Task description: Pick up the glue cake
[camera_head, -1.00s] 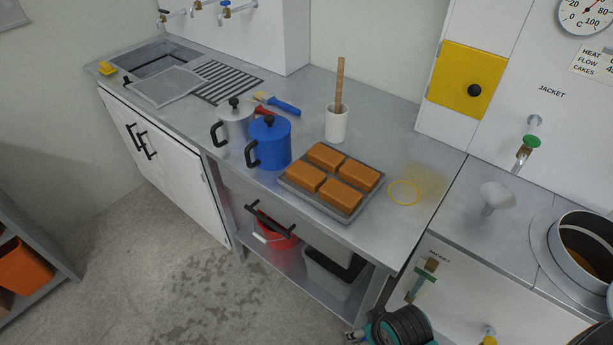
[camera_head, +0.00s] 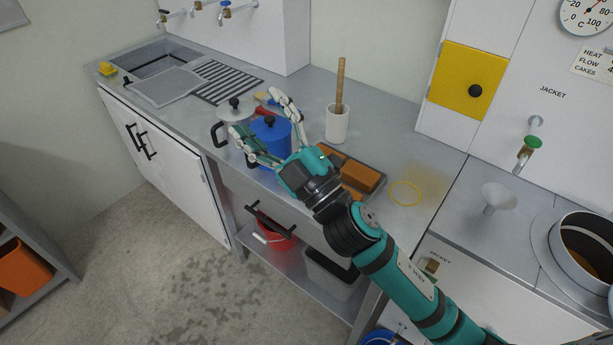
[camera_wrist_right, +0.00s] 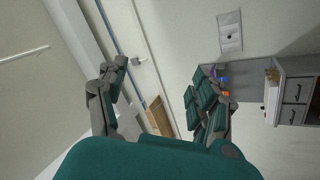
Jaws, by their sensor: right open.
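The glue cakes are orange-brown blocks on a grey tray (camera_head: 378,185) on the steel counter. My right arm and hand hide the rest of the cakes and much of the tray. My right gripper (camera_head: 254,114) is open, its fingers spread in front of the blue pot, above and left of the tray in the picture. No cake shows between the fingers in the right wrist view (camera_wrist_right: 160,100). My left gripper is not in view.
A blue lidded pot (camera_head: 270,130) and a metal pot (camera_head: 232,112) stand left of the tray. A white cup with a wooden stick (camera_head: 337,124) stands behind it. A funnel (camera_head: 497,196) and a round vessel (camera_head: 585,245) are farther right.

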